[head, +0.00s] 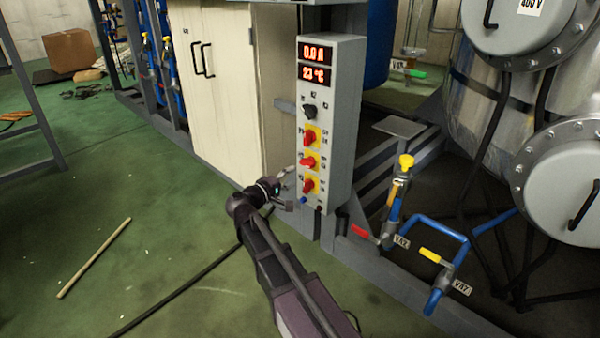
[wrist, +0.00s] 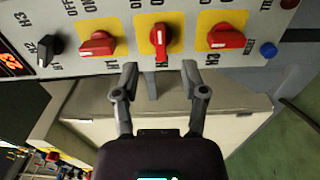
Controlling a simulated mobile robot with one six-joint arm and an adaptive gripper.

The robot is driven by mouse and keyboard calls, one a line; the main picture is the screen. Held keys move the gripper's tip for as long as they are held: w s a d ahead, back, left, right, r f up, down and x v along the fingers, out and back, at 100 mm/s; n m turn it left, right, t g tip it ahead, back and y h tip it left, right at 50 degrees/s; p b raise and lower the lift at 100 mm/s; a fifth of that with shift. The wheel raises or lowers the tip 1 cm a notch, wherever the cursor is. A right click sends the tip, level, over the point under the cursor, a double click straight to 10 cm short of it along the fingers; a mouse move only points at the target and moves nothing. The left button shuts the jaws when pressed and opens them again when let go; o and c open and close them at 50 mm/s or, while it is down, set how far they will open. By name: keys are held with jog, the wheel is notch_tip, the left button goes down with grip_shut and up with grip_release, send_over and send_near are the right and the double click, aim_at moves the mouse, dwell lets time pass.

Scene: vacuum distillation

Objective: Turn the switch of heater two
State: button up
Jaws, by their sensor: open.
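The control panel (head: 340,120) is a tall grey box with three red rotary switches on yellow plates. The middle red switch (head: 309,162), heater two's, also shows in the wrist view (wrist: 161,37). There its handle lies across the panel, unlike the handles of the switch marked 1 (wrist: 97,43) and the H3 switch (wrist: 226,37), which lie along it. My gripper (head: 288,188) is open and empty at the panel's lower left. In the wrist view, its fingertips (wrist: 159,67) are spread just below the middle switch, with no visible contact. Its label is partly hidden.
A black selector knob (head: 310,112) sits above the red switches, under two lit displays (head: 316,63). A blue button (wrist: 268,49) is beyond the H3 switch. A pale cabinet (head: 222,90) stands left of the panel; pipes and valves (head: 440,255) are right. Green floor is mostly open at left.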

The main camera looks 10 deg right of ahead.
jog(key=shift+v, duration=1.55)
jog(key=s+d+f+m+g+y+p, duration=0.4)
jog(key=s+d+g+y+p, duration=0.3)
jog(key=s+d, duration=0.25)
jog(key=s+r+m+g+y+p, duration=0.2)
jog(key=s+m+g+y+p, duration=0.15)
jog(key=s+y+p, duration=0.65)
notch_tip(320, 180, up, 37)
jog(key=s+h+p, duration=0.1)
jog(key=h+p, duration=0.1)
jog(key=p, duration=3.4)
jog(key=shift+s+a+p, duration=0.2)
jog(key=shift+a+p, duration=0.1)
jog(key=shift+a, duration=0.1)
jog(key=shift+n, duration=0.25)
